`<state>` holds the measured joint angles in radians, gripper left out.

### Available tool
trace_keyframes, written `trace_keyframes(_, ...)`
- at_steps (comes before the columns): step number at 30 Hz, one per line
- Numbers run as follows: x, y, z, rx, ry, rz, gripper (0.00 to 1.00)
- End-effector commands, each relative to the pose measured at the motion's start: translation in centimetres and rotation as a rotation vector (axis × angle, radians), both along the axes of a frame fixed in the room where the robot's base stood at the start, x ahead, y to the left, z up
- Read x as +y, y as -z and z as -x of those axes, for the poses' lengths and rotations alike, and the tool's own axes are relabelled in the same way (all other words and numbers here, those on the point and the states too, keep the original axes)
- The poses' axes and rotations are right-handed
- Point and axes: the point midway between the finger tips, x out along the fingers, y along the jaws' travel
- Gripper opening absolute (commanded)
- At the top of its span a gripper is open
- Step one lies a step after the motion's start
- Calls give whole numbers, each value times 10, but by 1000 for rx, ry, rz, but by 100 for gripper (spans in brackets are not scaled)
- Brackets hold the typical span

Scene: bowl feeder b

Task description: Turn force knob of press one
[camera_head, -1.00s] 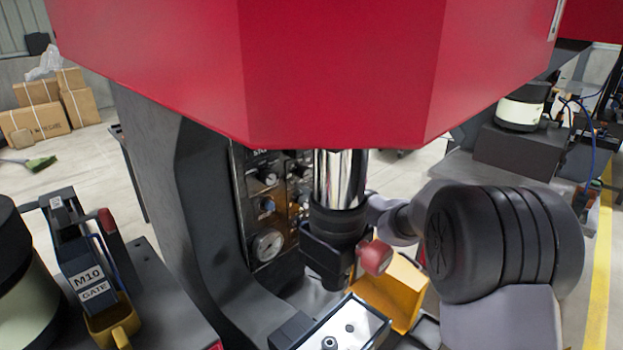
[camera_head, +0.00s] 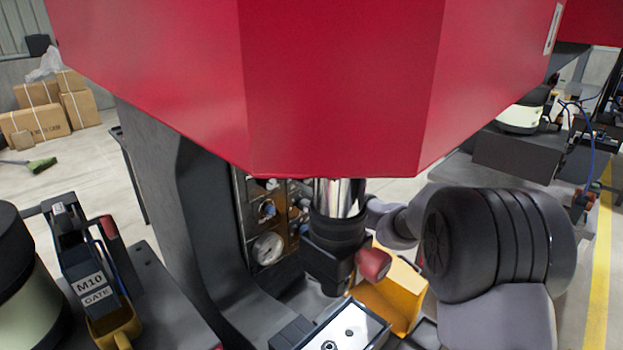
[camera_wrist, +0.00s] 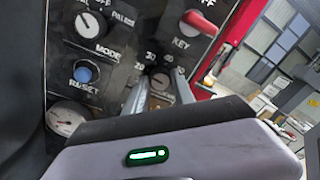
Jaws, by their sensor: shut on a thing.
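The control panel of press one (camera_wrist: 120,60) fills the left of the wrist view. The force knob (camera_wrist: 160,80) is a small round knob below a dial scale marked 20, 30 and 40. My gripper (camera_wrist: 161,88) has one finger on each side of this knob and is shut on it. The fingers hide part of the knob and its lower scale. In the head view, part of the panel (camera_head: 270,215) shows below the red press head (camera_head: 340,80). My gripper is hidden there behind the press ram (camera_head: 338,215).
Near the knob sit the MODE knob (camera_wrist: 91,24), the blue RESET button (camera_wrist: 83,73), the red KEY switch (camera_wrist: 200,22) and a gauge (camera_wrist: 66,118). The red-knobbed tool (camera_head: 372,264) and yellow part (camera_head: 395,295) stand close to my arm.

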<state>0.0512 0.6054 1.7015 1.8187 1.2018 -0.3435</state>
Motion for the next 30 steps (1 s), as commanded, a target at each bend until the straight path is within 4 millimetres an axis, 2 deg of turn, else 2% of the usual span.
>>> trace_keyframes(18, -1, -4, 0, 347, 1, -341, 0)
trace_keyframes(30, -1, -2, -1, 468, 0, -462, 0)
